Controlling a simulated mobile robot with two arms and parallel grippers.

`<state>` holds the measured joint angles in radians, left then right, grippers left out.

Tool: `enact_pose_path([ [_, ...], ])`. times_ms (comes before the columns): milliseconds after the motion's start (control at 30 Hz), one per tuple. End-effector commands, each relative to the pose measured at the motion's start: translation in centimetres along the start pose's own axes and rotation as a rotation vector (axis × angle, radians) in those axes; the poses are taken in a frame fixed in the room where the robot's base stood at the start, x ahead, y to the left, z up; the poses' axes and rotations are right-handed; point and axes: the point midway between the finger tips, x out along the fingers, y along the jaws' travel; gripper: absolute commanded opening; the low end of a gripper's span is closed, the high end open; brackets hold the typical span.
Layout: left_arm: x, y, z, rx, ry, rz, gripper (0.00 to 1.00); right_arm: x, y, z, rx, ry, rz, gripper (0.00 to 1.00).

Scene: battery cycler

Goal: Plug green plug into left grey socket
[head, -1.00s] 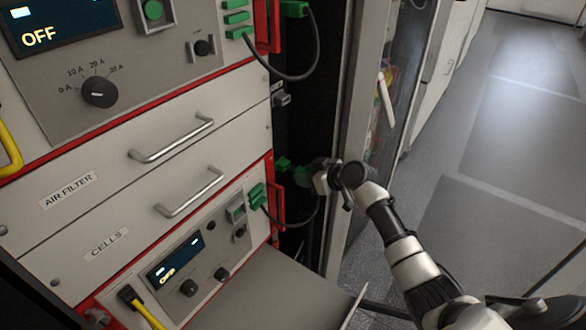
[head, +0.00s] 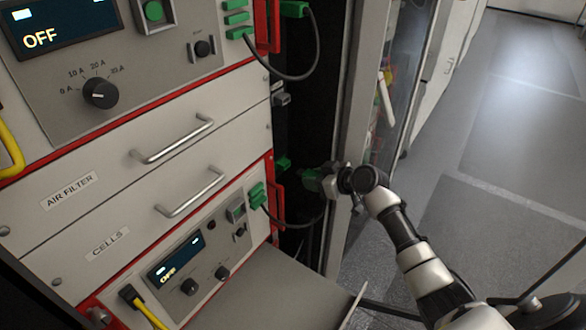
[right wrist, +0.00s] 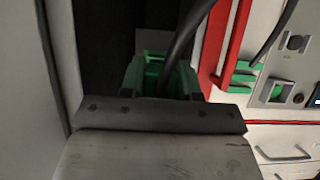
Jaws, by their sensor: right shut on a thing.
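My right gripper (head: 325,180) is shut on a green plug (head: 311,180) in the dark gap to the right of the rack. In the right wrist view the green plug (right wrist: 150,76) shows beyond the dark gripper edge (right wrist: 160,115), with a black cable (right wrist: 183,45) passing in front of it. Another green piece (head: 283,163) sits at the rack's edge, apart from the held plug. Green connectors (head: 257,196) sit on the lower panel, with a cable running from them towards the gripper. I cannot make out the left grey socket for sure. My left gripper is not in view.
A red handle (head: 278,204) stands beside the lower connectors. A grey shelf (head: 275,290) juts out below. Open floor (head: 500,160) lies further right.

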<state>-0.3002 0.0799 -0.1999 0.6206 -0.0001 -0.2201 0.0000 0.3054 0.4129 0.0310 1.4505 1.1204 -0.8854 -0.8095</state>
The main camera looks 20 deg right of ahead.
Motion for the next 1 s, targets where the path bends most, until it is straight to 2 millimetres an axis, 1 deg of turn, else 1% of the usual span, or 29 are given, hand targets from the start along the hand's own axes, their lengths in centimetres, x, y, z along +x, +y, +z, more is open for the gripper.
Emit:
enact_pose_path([
  [233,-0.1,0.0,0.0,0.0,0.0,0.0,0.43,-0.1,0.0,-0.2,-0.001,0.001,0.001,0.18],
  [367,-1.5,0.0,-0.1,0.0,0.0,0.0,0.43,-1.1,0.1,-1.6,-0.003,0.002,0.003,0.18],
  [467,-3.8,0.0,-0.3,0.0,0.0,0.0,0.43,-2.7,0.3,-4.0,-0.005,0.002,0.008,0.18],
  [600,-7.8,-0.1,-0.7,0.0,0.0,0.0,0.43,-5.7,0.5,-8.3,-0.007,0.004,0.01,0.18],
  [700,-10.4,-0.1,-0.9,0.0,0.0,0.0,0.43,-7.8,0.5,-11.1,-0.007,0.002,0.01,0.18],
  [800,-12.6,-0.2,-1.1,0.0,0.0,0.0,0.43,-9.5,0.4,-13.5,-0.006,0.002,0.007,0.18],
  [900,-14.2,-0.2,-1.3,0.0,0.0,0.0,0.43,-10.8,0.2,-15.2,-0.004,0.001,0.005,0.18],
  [1000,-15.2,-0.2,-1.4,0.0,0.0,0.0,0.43,-11.5,0.1,-16.3,-0.001,0.001,0.002,0.18],
])
